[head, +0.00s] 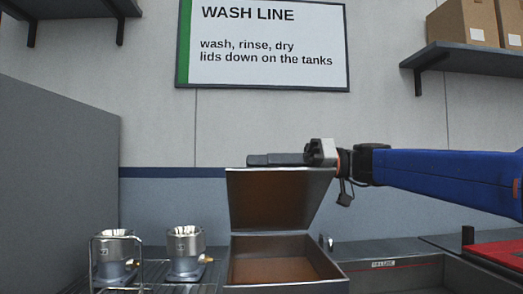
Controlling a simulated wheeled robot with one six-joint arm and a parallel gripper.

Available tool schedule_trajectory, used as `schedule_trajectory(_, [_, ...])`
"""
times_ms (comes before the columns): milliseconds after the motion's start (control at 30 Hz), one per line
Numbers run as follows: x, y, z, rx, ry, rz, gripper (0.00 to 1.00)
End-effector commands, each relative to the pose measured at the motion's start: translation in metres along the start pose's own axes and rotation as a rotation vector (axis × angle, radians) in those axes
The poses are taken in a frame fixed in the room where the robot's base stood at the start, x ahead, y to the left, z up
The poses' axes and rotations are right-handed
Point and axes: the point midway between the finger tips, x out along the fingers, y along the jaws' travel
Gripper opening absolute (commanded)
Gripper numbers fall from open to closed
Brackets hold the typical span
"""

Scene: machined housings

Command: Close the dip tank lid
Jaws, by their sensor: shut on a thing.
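The dip tank (287,283) is an open metal box with a brown inside, low in the middle of the head view. Its lid (280,200) stands raised above the back of the opening, its brown inner face towards me. A dark grey bar (275,159) lies along the lid's top edge. My gripper (313,156) is at the right part of this bar, shut on the lid there. The arm reaches in from the right. The exact contact of the fingers is too small to make out.
Two metal housings (113,254) (185,252) stand in a wire rack (150,287) left of the tank. A grey basin (410,277) and a red item (500,255) are on the right. A grey panel (55,190) rises at left. A shelf (465,58) with boxes (465,22) hangs upper right.

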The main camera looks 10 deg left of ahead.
Motion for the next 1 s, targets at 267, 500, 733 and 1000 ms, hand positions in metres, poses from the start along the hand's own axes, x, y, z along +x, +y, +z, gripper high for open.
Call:
schedule_trajectory(267, [0.000, -0.014, 0.067, -0.257, 0.001, 0.004, 0.00])
schedule_trajectory(500, [0.000, -0.013, 0.118, -0.461, 0.002, 0.005, 0.00])
schedule_trajectory(733, [0.000, -0.007, 0.152, -0.588, 0.003, 0.005, 0.00])
schedule_trajectory(1000, [0.000, 0.000, 0.173, -0.586, 0.003, 0.005, 0.00])
